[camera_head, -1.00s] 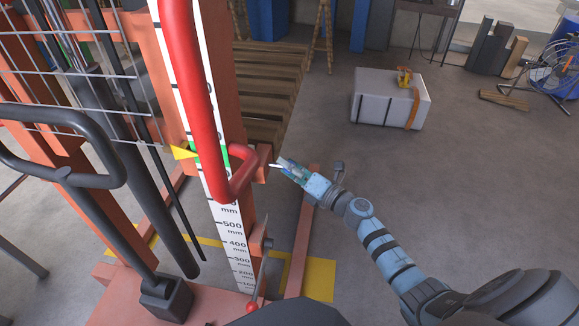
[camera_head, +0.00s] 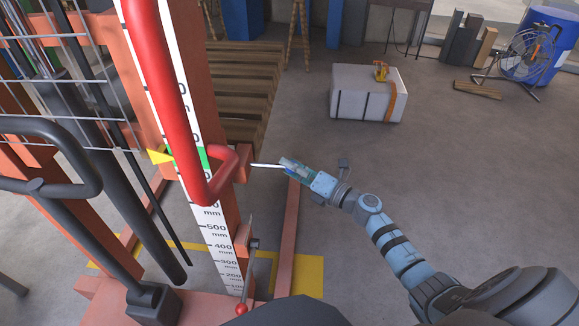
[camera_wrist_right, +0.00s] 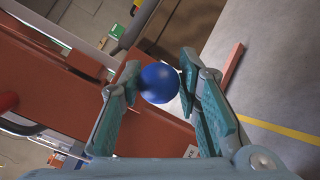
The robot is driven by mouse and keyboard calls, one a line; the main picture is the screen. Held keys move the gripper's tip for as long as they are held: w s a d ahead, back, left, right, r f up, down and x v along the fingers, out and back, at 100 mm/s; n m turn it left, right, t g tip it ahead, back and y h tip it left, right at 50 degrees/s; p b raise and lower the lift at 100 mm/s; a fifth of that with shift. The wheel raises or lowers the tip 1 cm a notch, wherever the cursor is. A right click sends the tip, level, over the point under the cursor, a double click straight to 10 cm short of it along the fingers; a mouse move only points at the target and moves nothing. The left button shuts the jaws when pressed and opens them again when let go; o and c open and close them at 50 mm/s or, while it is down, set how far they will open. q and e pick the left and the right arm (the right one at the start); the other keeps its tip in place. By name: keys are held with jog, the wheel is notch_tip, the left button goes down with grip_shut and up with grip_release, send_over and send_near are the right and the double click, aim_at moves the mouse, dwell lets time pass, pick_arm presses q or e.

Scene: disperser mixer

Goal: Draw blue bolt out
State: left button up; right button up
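The blue bolt has a round blue knob (camera_wrist_right: 160,83) and a thin pale shaft (camera_head: 266,165). In the head view the shaft spans from beside the orange bracket (camera_head: 243,164) on the post to my right gripper (camera_head: 287,168). I cannot tell whether its tip is still inside the bracket. In the right wrist view the knob sits between the two teal fingers of my right gripper (camera_wrist_right: 160,86), which close on it from both sides. My left gripper is not in view.
A red handle (camera_head: 180,120) stands in front of the post with a millimetre scale (camera_head: 216,228). A lever with a red knob (camera_head: 241,309) hangs below. A white box (camera_head: 365,92) stands behind on the floor. Open floor lies to the right.

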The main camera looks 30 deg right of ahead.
jog(key=o, duration=0.3)
jog(key=shift+s+d, duration=0.15)
jog(key=shift+d, duration=0.05)
jog(key=shift+a, duration=0.1)
jog(key=v, duration=1.2)
